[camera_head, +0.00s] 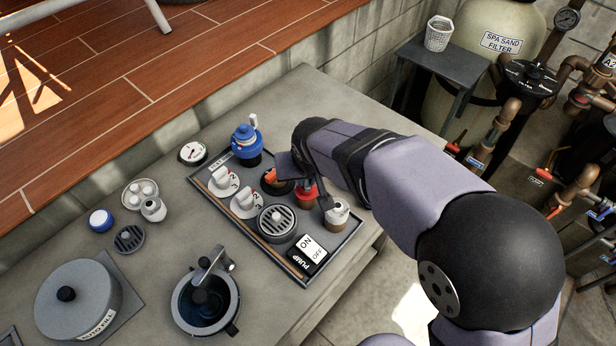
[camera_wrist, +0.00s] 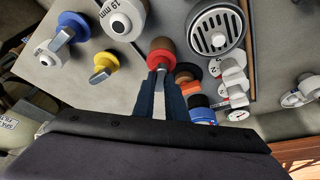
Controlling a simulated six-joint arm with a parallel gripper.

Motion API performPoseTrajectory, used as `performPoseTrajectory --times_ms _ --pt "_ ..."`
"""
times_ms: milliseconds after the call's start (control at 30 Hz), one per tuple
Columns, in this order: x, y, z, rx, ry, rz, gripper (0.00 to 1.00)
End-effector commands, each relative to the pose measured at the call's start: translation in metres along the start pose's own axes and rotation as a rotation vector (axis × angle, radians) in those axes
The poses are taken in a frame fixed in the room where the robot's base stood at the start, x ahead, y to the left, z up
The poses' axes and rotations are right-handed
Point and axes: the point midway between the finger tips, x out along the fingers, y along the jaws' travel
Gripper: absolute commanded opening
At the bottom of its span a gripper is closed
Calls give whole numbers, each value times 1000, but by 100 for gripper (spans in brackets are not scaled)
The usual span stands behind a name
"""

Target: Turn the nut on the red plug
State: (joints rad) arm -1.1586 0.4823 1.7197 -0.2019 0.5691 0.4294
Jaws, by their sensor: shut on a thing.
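The red plug (camera_head: 305,199) stands in the tray (camera_head: 338,262) on the grey bench, beside a grey-and-white capped fitting (camera_head: 337,213). In the wrist view the red plug (camera_wrist: 161,54) is a red collar on a brown base, pointing toward the camera. My gripper (camera_wrist: 161,76) is shut on the small grey nut (camera_wrist: 161,69) at the plug's middle, with one finger on each side. The fingers cover much of the nut. In the head view my wrist hides part of the plug and the nut cannot be made out.
The tray also holds white-handled valves (camera_head: 245,201), a round grate (camera_head: 277,223), an orange-handled fitting (camera_head: 271,178) and a pump switch (camera_head: 306,255). A blue-topped fitting (camera_head: 246,143) stands at the tray's far corner. A "19 mm" fitting (camera_wrist: 124,20) sits close to the plug.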

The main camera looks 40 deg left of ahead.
Motion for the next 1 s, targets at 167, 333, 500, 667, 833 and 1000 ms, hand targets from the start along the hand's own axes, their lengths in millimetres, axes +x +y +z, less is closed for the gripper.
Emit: performPoseTrajectory --times_ms 167,333,500,667,833,1000 --pt "4 -3 1 146 3 60 0" --pt "4 -5 0 297 3 122 0" --pt "4 -6 -1 448 0 185 0" --pt "3 -8 -2 589 -1 244 0" --pt "2 -9 -3 740 -3 306 0" --pt "2 -10 -5 889 -4 369 0"
